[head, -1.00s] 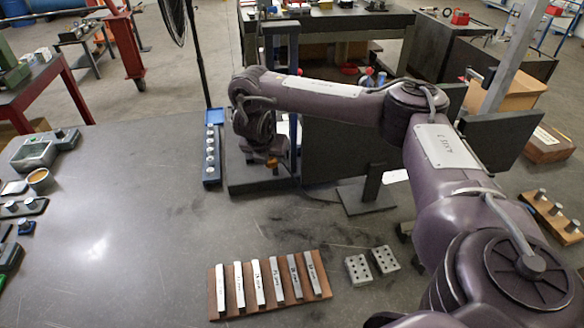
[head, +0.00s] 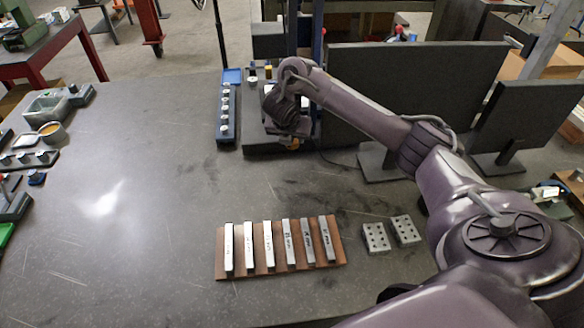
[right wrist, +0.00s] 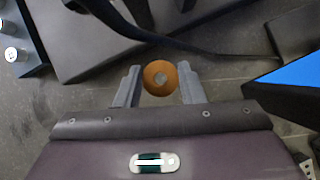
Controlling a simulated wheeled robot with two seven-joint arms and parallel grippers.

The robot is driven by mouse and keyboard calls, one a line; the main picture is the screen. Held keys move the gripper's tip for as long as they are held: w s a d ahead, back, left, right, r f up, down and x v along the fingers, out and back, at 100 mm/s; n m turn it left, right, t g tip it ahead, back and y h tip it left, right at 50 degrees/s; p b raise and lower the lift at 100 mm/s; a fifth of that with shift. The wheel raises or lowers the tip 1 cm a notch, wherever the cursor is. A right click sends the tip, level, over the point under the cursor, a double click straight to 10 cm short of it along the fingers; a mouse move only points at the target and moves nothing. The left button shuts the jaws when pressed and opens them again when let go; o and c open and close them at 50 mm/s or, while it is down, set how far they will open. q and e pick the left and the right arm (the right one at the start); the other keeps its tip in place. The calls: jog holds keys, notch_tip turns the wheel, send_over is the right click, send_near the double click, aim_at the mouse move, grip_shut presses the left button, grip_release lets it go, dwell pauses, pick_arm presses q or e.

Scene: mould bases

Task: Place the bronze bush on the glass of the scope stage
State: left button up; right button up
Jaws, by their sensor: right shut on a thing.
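The wrist and arm cover much of the stage. I cannot make out the glass, or the gap between bush and stage. My left gripper is not in view.
A blue rack (head: 227,130) of pale round pieces stands left of the scope. Dark monitors (head: 420,85) stand to its right. A brown board (head: 282,268) of metal bars and two perforated blocks (head: 376,238) lie nearer. The table's middle left is clear.

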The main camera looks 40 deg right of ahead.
notch_tip(320, 180, down, 8)
jog(key=shift+f, duration=0.1)
dwell(0.4)
jog(key=o, duration=1.1)
